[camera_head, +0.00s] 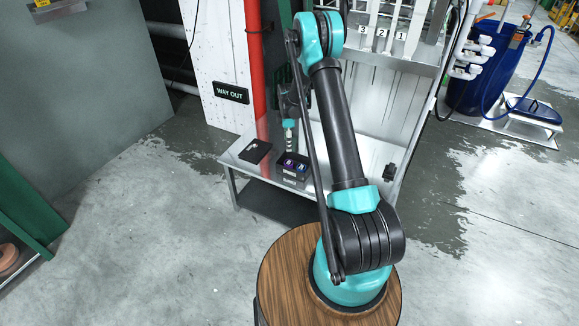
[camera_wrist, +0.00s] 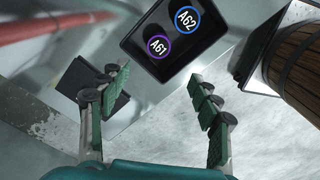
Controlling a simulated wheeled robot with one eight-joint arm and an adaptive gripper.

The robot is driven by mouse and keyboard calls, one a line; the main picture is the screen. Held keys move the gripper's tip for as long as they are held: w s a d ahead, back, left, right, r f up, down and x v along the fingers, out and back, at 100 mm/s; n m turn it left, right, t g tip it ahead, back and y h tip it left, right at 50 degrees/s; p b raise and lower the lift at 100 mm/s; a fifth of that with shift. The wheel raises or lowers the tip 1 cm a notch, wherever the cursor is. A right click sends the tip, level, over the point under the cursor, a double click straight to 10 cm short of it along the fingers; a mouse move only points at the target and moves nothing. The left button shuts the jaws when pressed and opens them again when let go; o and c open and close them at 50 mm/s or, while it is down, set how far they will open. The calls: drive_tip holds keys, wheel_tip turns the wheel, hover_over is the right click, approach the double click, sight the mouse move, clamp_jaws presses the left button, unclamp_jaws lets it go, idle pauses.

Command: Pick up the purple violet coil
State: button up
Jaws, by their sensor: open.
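The purple violet coil (camera_wrist: 157,43) shows in the wrist view as a purple ring around a dark face marked A61. It sits in a black box (camera_wrist: 136,60) beside a blue-ringed coil (camera_wrist: 185,18) marked A62. In the head view the same black box (camera_head: 291,179) stands on a metal bench, with the purple coil (camera_head: 289,164) at its left. My gripper (camera_wrist: 160,79) is open and empty, its green-padded fingers spread apart. In the wrist view the box lies ahead of and between the fingertips, slightly to the right.
A flat black case (camera_head: 255,151) lies on the metal bench (camera_head: 240,163), left of the box. A red pipe (camera_head: 255,60) and a white panel with a WAY OUT sign (camera_head: 231,92) stand behind. Numbered shelving (camera_head: 390,62) rises at the bench's back right. Floor at left is clear.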

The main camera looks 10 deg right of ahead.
hover_over(289, 162)
drive_tip(key=f, duration=0.8)
drive_tip(key=shift+s+a+f, duration=0.2)
drive_tip(key=shift+a+f, duration=0.05)
drive_tip(key=shift+w+d+f, duration=0.1)
drive_tip(key=shift+d+f, duration=0.05)
drive_tip(key=shift+f, duration=1.15)
drive_tip(key=shift+w+d+f, duration=0.1)
drive_tip(key=shift+f, duration=1.15)
drive_tip(key=shift+s, duration=0.1)
drive_tip(key=shift+c, duration=0.6)
drive_tip(key=c, duration=1.1)
drive_tip(key=shift+o, duration=0.2)
drive_tip(key=shift+r, duration=0.15)
